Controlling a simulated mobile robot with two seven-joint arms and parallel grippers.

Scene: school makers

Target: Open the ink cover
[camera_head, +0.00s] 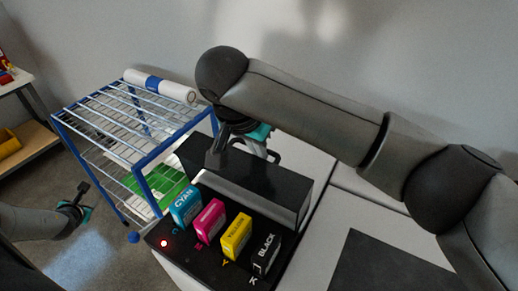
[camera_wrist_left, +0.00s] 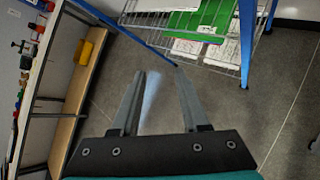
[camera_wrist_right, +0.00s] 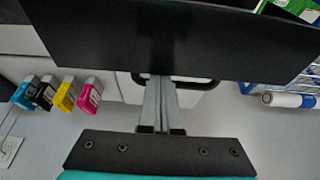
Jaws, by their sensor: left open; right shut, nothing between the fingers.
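The black printer (camera_head: 180,257) holds a row of cyan (camera_head: 187,206), magenta (camera_head: 209,222), yellow (camera_head: 237,237) and black (camera_head: 266,252) ink cartridges, all exposed. The dark ink cover (camera_head: 262,182) stands raised behind them; its dark panel fills the top of the right wrist view (camera_wrist_right: 100,35). My right gripper (camera_wrist_right: 157,80) is shut and empty at the panel's edge, beside a dark loop handle (camera_wrist_right: 195,84). In the head view, my right gripper (camera_head: 262,148) is partly hidden behind the cover; contact cannot be told. My left gripper (camera_head: 82,190) is open and empty over the floor.
A blue wire rack (camera_head: 152,183) stands left of the printer, with a white roll (camera_head: 160,87) on top and green packs (camera_head: 165,185) below. A wooden shelf (camera_head: 28,147) is at far left. A black mat (camera_head: 385,262) lies at the right.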

